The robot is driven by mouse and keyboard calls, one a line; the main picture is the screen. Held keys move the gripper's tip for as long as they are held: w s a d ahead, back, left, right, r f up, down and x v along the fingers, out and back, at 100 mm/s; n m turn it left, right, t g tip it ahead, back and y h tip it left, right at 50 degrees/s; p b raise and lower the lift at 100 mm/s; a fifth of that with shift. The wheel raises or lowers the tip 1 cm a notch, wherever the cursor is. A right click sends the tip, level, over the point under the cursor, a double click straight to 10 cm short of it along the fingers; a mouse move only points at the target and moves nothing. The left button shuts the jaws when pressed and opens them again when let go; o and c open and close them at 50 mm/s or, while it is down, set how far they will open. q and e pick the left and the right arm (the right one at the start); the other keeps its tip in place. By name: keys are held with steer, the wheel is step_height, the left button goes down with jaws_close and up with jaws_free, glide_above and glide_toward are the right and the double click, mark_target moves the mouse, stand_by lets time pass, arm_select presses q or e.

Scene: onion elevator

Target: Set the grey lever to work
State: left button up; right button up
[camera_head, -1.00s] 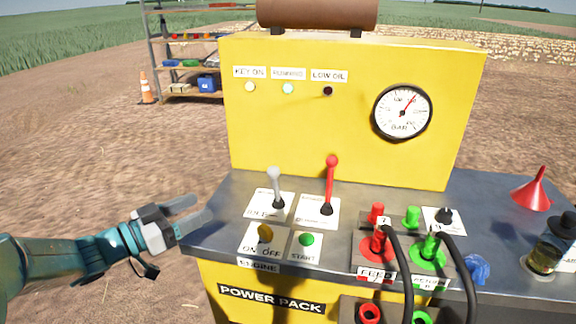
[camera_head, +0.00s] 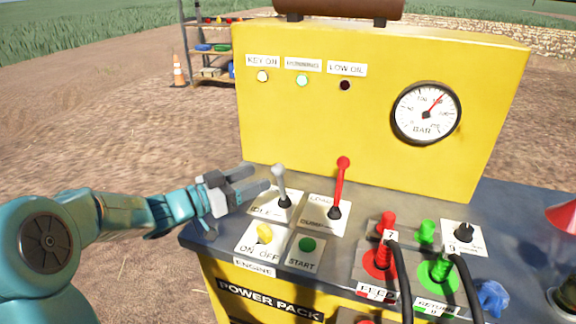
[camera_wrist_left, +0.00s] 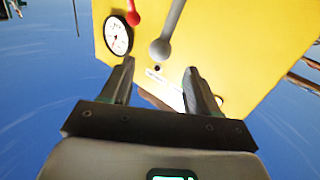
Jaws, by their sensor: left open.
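The grey lever (camera_head: 281,184) stands nearly upright on a white plate (camera_head: 262,209) marked IDLE on the power pack's top. Its round grey knob (camera_wrist_left: 160,49) shows large in the left wrist view, just beyond and between my fingertips. My left gripper (camera_head: 262,178) is open, just left of the lever, with its fingers pointing at it. In the wrist view the gripper (camera_wrist_left: 157,80) has nothing between its fingers. The plate's wording near the lever is partly hidden. My right gripper is not in view.
A red lever (camera_head: 341,186) stands close to the right. A yellow switch (camera_head: 264,233) and green START button (camera_head: 307,245) lie in front. Hoses rise from red and green couplings (camera_head: 379,262) at the right. The yellow panel (camera_head: 300,125) with a gauge (camera_head: 426,113) stands behind.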

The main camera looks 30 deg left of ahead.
arm_select(q)
glide_above(281, 186)
steer(key=shift+w+d, duration=0.35)
steer(key=shift+w, duration=0.05)
steer(key=shift+c, duration=0.2)
jaws_close()
